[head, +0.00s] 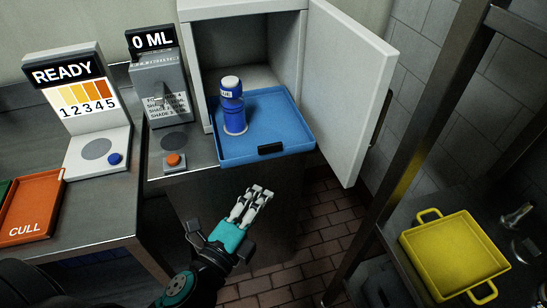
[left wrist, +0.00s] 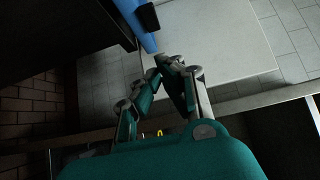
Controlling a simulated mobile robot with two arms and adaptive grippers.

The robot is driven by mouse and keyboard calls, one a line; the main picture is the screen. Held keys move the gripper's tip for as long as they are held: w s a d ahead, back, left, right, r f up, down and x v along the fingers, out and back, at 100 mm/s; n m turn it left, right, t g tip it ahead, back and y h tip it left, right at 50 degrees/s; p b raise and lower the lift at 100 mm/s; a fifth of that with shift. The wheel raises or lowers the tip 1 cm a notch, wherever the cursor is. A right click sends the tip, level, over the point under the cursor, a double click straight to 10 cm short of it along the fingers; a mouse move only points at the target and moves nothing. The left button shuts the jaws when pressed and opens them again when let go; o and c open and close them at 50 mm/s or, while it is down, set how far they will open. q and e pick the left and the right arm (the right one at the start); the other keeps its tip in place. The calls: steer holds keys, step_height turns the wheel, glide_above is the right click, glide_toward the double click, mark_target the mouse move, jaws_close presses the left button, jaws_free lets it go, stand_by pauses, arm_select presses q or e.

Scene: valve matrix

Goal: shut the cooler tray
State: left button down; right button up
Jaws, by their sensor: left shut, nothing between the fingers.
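The cooler tray (head: 262,112) is blue and juts out of the front of the open white cooler (head: 197,60). A blue bottle with a white cap (head: 233,108) stands upright on it. The tray has a black handle (head: 270,149) on its front edge. My left gripper (head: 257,192) is shut and empty, below and in front of the tray, apart from it. In the left wrist view, the tray's blue edge and black handle (left wrist: 147,17) show just beyond the fingertips (left wrist: 168,64). My right gripper is not in view.
The cooler's white door (head: 346,85) stands wide open on the right. A steel rack with a yellow pan (head: 455,258) is at the right. A shade reader (head: 97,148), a dispenser (head: 158,85) and an orange cull tray (head: 32,205) are on the left counter.

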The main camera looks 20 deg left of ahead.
arm_select(q)
steer(key=w+p, duration=0.3)
steer(key=w, duration=0.8)
steer(key=shift+a, duration=0.35)
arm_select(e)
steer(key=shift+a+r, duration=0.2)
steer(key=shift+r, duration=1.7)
